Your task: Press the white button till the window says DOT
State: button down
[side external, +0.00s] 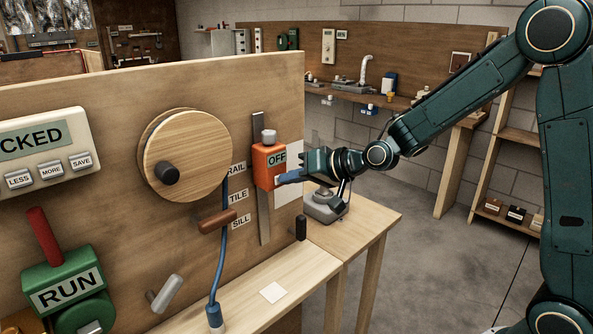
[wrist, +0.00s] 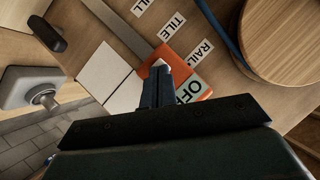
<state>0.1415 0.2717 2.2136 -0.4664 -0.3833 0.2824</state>
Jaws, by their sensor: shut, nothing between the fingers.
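An orange box (side external: 268,168) sits on an upright metal strip on the wooden panel, with a pale round knob (side external: 269,136) on top. Its window (side external: 277,159) reads OFF, and the box (wrist: 176,57) also shows in the wrist view. My gripper (side external: 281,181) is shut and empty, its blue fingertips at the lower part of the box face. In the wrist view, a small whitish patch, perhaps the white button (wrist: 158,63), shows just past the fingertips (wrist: 157,72). The fingers hide most of it, and I cannot tell whether they touch it.
RAIL, TILE and SILL labels (side external: 239,195) sit left of the strip, beside a blue cord (side external: 222,250) and a wooden disc (side external: 186,155). A black peg (side external: 301,228) stands lower right. A grey device (side external: 325,207) is behind the panel's right edge.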

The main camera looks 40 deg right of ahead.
dwell(0.5)
jog(key=shift+s, duration=2.9)
jog(key=shift+s, duration=0.1)
jog(key=v, duration=0.7)
jog(key=shift+s+d+r, duration=0.1)
jog(key=shift+s, duration=0.05)
jog(key=s+d+r+n+g+h, duration=0.1)
jog(key=s+n+g+h, duration=0.3)
jog(key=s, duration=1.6)
jog(key=g, duration=0.2)
jog(key=shift+s+d+r+g, duration=0.3)
jog(key=shift+s+d+r, duration=0.05)
